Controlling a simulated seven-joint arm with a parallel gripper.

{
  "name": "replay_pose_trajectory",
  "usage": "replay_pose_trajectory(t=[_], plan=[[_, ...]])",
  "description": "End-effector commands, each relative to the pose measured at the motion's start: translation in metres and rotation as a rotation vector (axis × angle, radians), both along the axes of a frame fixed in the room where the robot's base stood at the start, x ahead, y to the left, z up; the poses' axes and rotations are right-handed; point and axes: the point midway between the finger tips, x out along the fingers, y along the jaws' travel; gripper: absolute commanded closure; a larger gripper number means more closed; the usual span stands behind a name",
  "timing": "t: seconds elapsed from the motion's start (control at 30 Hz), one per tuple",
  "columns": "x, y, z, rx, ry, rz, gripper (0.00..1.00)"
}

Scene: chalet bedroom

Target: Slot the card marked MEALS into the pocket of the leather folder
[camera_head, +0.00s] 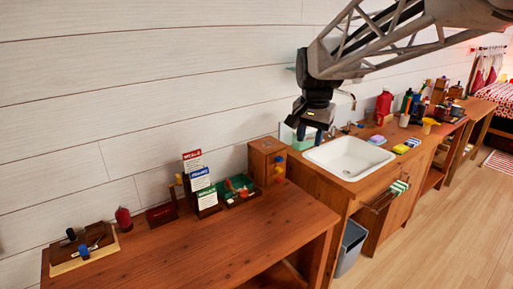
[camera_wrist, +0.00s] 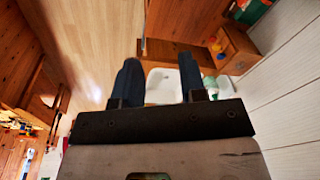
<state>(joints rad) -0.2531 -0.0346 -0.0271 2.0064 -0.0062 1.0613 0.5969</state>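Three cards stand one behind another on the wooden desk: a red-headed card (camera_head: 193,160) at the back, a blue-headed card (camera_head: 200,180) in the middle and a green-headed card (camera_head: 207,199) in front. Their lettering is too small to read surely, so I cannot tell which is marked MEALS. A dark reddish-brown piece (camera_head: 161,214) left of the cards may be the leather folder; its pocket does not show. My gripper (camera_head: 312,134) is open and empty above the sink's left end, well right of the cards. Its two spread fingers (camera_wrist: 159,80) also show in the wrist view.
A wooden box with coloured knobs (camera_head: 267,161) stands between the cards and the white sink (camera_head: 347,157). A green tray (camera_head: 239,190) is beside the cards. A red cone-like item (camera_head: 124,218) and a wooden board (camera_head: 84,246) are at left. The desk's front (camera_head: 230,245) is clear.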

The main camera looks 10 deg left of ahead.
Motion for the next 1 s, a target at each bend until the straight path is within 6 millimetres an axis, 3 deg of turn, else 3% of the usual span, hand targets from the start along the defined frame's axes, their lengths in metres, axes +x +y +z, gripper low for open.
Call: replay_pose_trajectory(t=[0.5, 1.0], plan=[[0.101, 0.099, -0.013, 0.014, 0.040, -0.107, 0.62], [0.179, 0.210, -0.047, 0.018, 0.077, -0.213, 0.62]])
